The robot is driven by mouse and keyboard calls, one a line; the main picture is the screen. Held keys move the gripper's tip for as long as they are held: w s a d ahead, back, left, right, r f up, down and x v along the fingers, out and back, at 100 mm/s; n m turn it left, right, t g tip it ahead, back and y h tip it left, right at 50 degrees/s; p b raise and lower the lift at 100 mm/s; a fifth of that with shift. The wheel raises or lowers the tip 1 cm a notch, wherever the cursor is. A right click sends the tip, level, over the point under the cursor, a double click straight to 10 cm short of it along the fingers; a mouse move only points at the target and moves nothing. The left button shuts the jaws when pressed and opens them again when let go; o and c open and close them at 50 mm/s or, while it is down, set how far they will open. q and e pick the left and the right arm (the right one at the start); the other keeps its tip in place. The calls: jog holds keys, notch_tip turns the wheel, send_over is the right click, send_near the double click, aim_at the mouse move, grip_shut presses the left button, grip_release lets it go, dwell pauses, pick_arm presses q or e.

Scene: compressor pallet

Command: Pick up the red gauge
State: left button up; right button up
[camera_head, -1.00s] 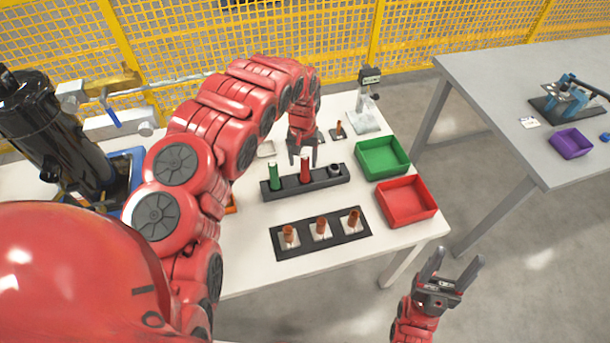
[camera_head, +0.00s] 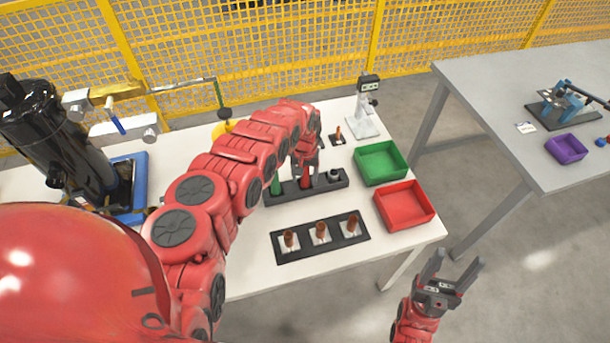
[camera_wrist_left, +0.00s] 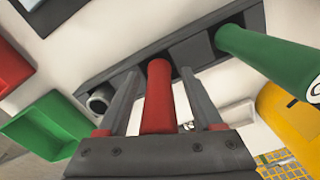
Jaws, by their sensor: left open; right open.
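The red gauge (camera_head: 306,181) stands in a dark rack (camera_head: 328,186) on the white table. A green gauge (camera_head: 276,187) stands in the same rack to its left, and a grey ring-like piece (camera_head: 334,174) to its right. My left gripper (camera_head: 307,172) is over the red gauge. In the left wrist view the red gauge (camera_wrist_left: 158,95) stands between the two open fingers of this gripper (camera_wrist_left: 160,98), with a gap showing on each side. The green gauge (camera_wrist_left: 270,58) is outside the fingers. My right gripper (camera_head: 449,272) is open and empty, beside the table.
A green bin (camera_head: 380,163) and a red bin (camera_head: 404,206) stand right of the rack. A dark plate (camera_head: 320,238) with copper-coloured parts lies in front. A black compressor (camera_head: 55,140) is at the left. A grey table (camera_head: 530,85) stands at the right.

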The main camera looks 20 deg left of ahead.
pick_arm(q)
grip_shut()
dwell(0.3)
jog(key=shift+r, duration=0.15)
